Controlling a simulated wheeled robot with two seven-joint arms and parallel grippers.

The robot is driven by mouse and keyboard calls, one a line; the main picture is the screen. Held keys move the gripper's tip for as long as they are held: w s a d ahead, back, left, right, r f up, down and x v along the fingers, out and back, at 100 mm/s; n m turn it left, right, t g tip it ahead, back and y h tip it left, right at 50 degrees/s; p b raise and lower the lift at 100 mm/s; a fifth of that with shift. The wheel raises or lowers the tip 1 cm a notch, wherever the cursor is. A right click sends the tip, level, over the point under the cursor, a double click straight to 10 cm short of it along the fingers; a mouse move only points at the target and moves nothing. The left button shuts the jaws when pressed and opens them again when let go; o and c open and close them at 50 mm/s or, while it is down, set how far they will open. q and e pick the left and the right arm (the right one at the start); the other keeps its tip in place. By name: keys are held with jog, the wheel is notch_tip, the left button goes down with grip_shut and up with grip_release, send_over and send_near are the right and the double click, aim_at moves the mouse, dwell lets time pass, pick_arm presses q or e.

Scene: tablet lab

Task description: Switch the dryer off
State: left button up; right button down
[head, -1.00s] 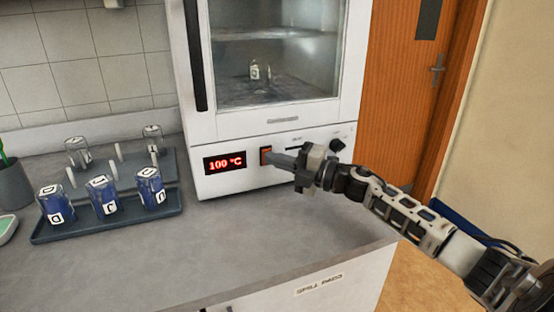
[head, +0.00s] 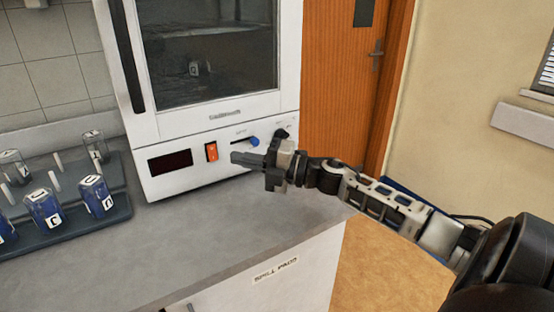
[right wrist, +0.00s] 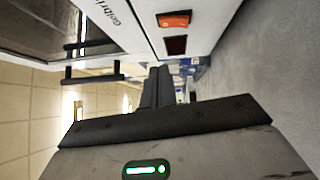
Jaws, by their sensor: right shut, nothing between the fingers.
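The dryer (head: 220,130) is a white cabinet with a closed glass door, standing on the grey counter. Its display (head: 170,162) is dark and the chamber behind the glass is dim. The orange-red rocker switch (head: 211,152) sits right of the display; it also shows in the right wrist view (right wrist: 174,20). My right gripper (head: 236,157) is shut and empty in front of the panel, just right of the switch and apart from it in the picture. Its closed fingers (right wrist: 158,88) point along the panel in the right wrist view. My left gripper is not in view.
A blue knob or lever (head: 253,142) and a dark knob (head: 281,134) are on the panel to the right. A dark tray (head: 90,222) with blue-filled jars stands left on the counter. The counter front (head: 190,250) is clear.

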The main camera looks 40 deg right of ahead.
jog(key=v, duration=0.6)
jog(key=shift+s+r+b, duration=0.15)
jog(key=shift+r+b, duration=0.15)
jog(key=shift+r, duration=0.1)
jog(key=shift+d, duration=0.15)
